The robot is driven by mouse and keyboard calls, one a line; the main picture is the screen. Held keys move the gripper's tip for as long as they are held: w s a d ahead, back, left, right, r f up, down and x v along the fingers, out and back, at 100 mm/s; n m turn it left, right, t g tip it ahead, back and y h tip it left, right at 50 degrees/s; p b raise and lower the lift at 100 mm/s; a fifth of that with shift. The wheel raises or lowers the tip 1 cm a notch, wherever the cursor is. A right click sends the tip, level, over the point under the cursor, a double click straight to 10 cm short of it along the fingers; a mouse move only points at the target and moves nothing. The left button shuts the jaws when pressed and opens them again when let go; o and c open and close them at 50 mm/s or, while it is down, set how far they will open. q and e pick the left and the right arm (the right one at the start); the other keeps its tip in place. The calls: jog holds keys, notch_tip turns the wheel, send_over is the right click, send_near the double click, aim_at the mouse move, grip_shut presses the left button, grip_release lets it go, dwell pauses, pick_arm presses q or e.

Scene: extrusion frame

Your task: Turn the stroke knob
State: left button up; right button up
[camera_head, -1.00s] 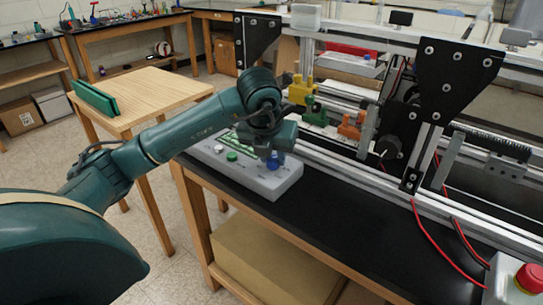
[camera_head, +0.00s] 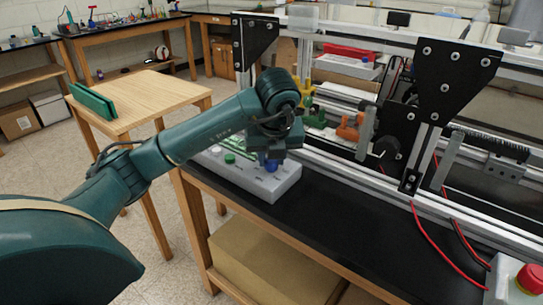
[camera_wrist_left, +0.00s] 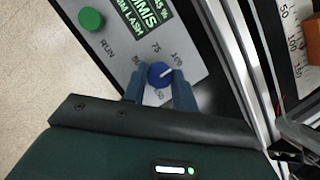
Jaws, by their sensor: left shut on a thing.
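The blue stroke knob (camera_wrist_left: 160,74) is on the grey control box (camera_wrist_left: 196,50), with printed numbers around it such as 75 and 100. Its white pointer mark points to the upper right in the wrist view, roughly towards 100. My left gripper (camera_wrist_left: 160,84) is shut on the knob, one blue-grey finger on each side. In the head view the left gripper (camera_head: 272,154) is above the box's right part, and the knob (camera_head: 271,167) shows just below it. My right gripper is not in view.
A green button (camera_wrist_left: 91,20) labelled RUN and a lit display (camera_wrist_left: 143,14) share the panel. The extrusion frame (camera_head: 330,165) stands close behind the box. A red button (camera_head: 531,278) is at the far right. The black bench top (camera_head: 350,215) is clear in front.

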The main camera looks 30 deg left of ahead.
pick_arm(q)
jog(key=o, duration=1)
jog(key=shift+r, duration=0.1)
jog(key=shift+p+v, duration=2.05)
jog(key=shift+v, duration=4.5)
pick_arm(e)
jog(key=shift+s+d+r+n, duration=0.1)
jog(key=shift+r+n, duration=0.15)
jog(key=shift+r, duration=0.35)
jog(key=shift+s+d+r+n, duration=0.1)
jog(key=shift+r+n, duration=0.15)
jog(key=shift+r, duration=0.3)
